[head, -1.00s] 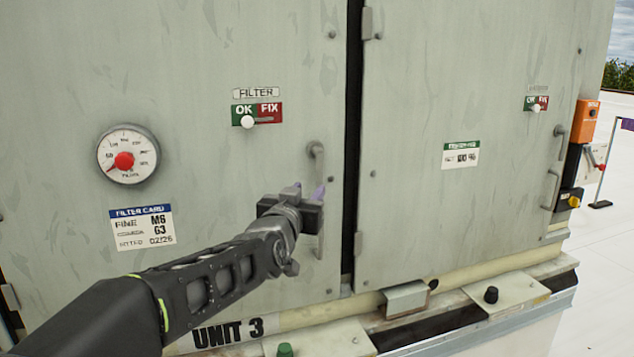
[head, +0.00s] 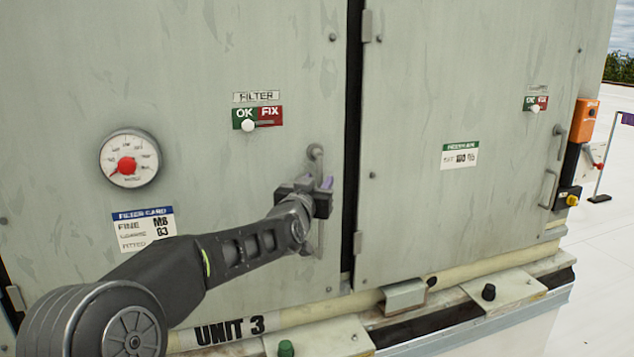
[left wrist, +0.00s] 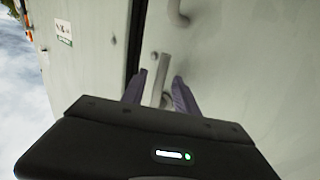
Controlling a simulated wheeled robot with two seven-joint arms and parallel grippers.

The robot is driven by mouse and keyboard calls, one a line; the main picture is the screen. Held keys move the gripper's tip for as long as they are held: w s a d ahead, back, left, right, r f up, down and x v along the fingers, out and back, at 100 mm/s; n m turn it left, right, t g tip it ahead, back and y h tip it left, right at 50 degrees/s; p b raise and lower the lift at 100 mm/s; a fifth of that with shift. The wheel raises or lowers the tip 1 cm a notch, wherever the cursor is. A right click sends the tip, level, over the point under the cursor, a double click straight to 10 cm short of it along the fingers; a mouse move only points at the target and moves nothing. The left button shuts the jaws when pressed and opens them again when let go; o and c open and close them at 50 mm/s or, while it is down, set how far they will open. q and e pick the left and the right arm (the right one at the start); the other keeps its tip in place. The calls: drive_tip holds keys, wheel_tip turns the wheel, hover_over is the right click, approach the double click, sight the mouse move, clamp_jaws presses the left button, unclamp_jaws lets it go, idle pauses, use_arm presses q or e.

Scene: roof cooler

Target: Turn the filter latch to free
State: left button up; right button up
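The filter latch (head: 316,153) is a grey lever on the left door, near the seam, under the FILTER plate. It hangs about straight down from its round pivot. My left gripper (head: 319,184) is at its lower part and hides some of it. In the left wrist view the two dark purple fingers (left wrist: 158,78) are open, one on each side of the latch lever (left wrist: 161,82); a gap seems to show, and I cannot tell if either finger touches it. The FILTER indicator (head: 257,118) has its white knob on the OK side. My right gripper is not in view.
A fixed grey door handle (head: 320,238) is just below the latch, and its end shows in the left wrist view (left wrist: 177,13). A red-centred gauge (head: 130,158) and filter card (head: 144,228) are to the left. The right door (head: 445,70) lies beyond the dark seam.

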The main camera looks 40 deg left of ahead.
use_arm(q)
clamp_jaws()
idle(1.3)
